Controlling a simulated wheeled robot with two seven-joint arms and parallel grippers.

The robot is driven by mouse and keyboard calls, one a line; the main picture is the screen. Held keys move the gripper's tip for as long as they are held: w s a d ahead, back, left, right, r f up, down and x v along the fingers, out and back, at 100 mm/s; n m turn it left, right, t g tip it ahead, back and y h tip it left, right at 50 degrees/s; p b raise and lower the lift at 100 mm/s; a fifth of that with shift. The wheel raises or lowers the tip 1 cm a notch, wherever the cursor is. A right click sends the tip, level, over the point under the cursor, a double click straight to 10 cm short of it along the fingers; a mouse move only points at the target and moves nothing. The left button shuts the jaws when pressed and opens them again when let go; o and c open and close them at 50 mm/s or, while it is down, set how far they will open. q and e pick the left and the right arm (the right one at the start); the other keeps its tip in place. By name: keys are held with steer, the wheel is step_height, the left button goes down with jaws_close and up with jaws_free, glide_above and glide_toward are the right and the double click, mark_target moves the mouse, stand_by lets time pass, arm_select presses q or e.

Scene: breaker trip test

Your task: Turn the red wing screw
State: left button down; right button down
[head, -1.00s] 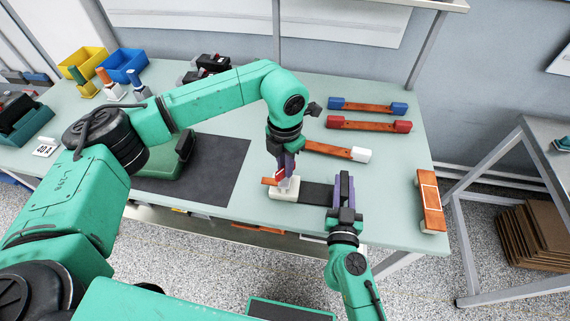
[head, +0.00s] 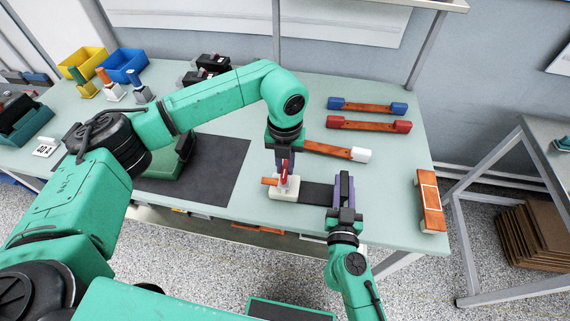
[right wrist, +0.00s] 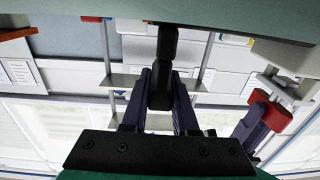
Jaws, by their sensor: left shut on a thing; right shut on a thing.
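The red wing screw (head: 284,176) stands on a small white-and-cream fixture (head: 284,193) near the table's front edge. My left gripper (head: 285,164) comes down from above and is shut on the screw. In the right wrist view the red screw (right wrist: 270,110) shows at the right, against the left gripper's purple fingers (right wrist: 252,130). My right gripper (head: 345,188) is right of the fixture, shut on a dark handle-like part (right wrist: 164,65). A flat black strip (head: 318,194) runs between the fixture and the right gripper. The screw's lower end is hidden.
Orange-brown bars with blue (head: 367,106), red (head: 369,125) and white (head: 338,150) ends lie behind. An orange block (head: 431,201) lies at the right edge. A dark mat (head: 220,165) is to the left. Yellow (head: 82,62) and blue (head: 123,66) bins stand back left.

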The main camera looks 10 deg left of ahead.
mark_target(285, 168)
steer(key=shift+f, duration=0.1)
stand_by(0.3)
arm_select(q)
steer(key=c, duration=0.8)
jaws_free()
steer(key=shift+r, duration=0.1)
step_height(285, 168, up, 12)
arm_select(e)
steer(key=c, duration=0.6)
jaws_free()
